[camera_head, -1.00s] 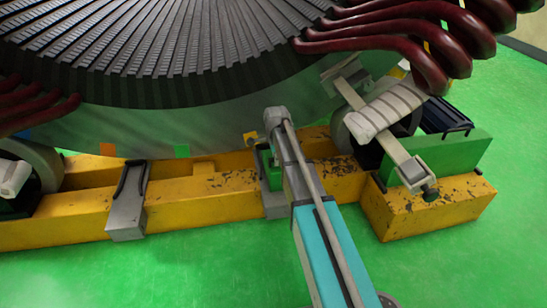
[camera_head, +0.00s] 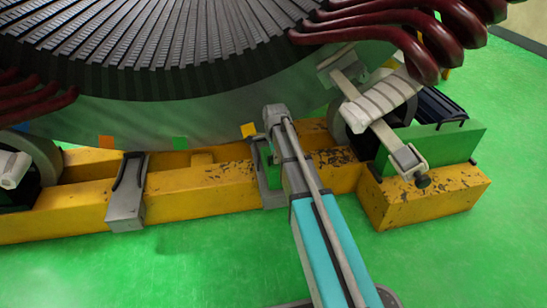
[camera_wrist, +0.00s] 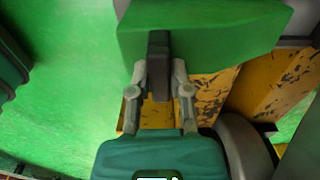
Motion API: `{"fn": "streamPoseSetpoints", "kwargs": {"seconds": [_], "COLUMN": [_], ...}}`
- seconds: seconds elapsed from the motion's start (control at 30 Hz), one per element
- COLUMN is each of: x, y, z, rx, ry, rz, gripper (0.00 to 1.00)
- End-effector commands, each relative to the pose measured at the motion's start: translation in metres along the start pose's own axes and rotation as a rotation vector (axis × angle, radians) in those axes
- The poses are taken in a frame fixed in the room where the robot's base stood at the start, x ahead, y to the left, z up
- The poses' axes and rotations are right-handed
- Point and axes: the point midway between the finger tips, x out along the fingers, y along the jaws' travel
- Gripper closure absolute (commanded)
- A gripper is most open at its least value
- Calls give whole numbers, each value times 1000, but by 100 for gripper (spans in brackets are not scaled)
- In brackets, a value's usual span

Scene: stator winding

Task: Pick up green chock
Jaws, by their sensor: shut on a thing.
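In the wrist view, a green chock (camera_wrist: 210,32) fills the top as a broad, flat-sided block. A dark grey handle (camera_wrist: 159,62) stands out from its near side. My gripper (camera_wrist: 160,80) is shut on this handle, with one finger on each side. In the head view my arm's end hides the gripper's fingers. Green and grey parts (camera_head: 267,160) show just beside my arm there, partly hidden by it. I cannot tell whether the chock is clear of its support.
A scuffed yellow beam (camera_head: 195,190) runs under the large stator (camera_head: 180,110). A grey bracket (camera_head: 128,195) sits over it at left. Another green block (camera_head: 440,148) stands at right by a roller (camera_head: 345,135). Dark red winding ends (camera_head: 410,35) hang above. The green floor (camera_head: 170,270) in front is open.

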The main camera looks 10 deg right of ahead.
Motion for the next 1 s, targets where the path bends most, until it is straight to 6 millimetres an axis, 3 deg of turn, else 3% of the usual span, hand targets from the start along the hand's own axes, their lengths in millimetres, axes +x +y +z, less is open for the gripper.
{"fn": "streamPoseSetpoints", "kwargs": {"seconds": [0.03, 0.23, 0.67, 0.87, 1.0], "x": [0, 0, -3, -22, -44], "y": [1, 0, 0, 0, 0], "z": [0, 0, 1, 0, -1], "rx": [0, 0, -1, -1, -1], "ry": [0, 0, 0, 0, 0], "rz": [2, 1, 0, 0, 0], "gripper": [69, 35, 34, 34, 34]}}
